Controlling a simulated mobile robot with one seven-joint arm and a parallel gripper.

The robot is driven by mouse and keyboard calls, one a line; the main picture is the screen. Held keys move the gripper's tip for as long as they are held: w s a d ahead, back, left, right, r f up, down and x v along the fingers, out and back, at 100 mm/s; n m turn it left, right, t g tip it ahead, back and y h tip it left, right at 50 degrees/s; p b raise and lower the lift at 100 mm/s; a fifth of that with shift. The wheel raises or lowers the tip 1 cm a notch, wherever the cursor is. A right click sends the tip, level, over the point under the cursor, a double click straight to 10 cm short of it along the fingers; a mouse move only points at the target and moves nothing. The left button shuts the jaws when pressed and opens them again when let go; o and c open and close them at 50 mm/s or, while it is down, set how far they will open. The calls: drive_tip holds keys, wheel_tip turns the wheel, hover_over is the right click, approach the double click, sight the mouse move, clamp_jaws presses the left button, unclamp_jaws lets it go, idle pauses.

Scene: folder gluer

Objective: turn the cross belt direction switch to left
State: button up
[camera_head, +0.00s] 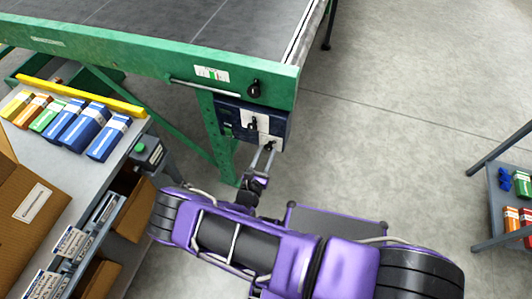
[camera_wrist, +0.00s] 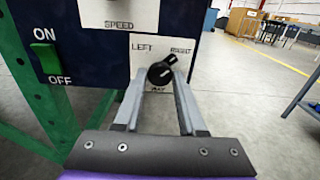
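The cross belt direction switch (camera_wrist: 161,74) is a black knob on a white plate (camera_wrist: 142,56) marked LEFT and RIGHT. A light mark on the knob points up and right, toward RIGHT. My gripper (camera_wrist: 160,78) faces the plate with its two grey fingers apart, one on each side of the knob. A narrow gap seems to show beside the knob; I cannot tell whether either finger touches it. In the head view my gripper (camera_head: 264,155) reaches the lower part of the dark blue control box (camera_head: 234,114), and the knob is hard to make out there.
A SPEED plate (camera_wrist: 118,12) sits above the switch, and a green ON/OFF switch (camera_wrist: 46,58) is to its left. The green machine frame (camera_head: 150,62) stands above and left. A bench with colored boxes (camera_head: 75,128) is at the left.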

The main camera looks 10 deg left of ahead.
clamp_jaws()
drive_tip(key=shift+f+n, duration=0.1)
drive_tip(key=shift+n, duration=0.2)
drive_tip(key=n+b, duration=0.1)
drive_tip(key=n, duration=0.6)
drive_tip(key=shift+n+b, duration=0.3)
drive_tip(key=n, duration=0.5)
drive_tip(key=shift+s+d, duration=0.1)
drive_tip(key=n, duration=0.4)
drive_tip(key=shift+n, duration=0.4)
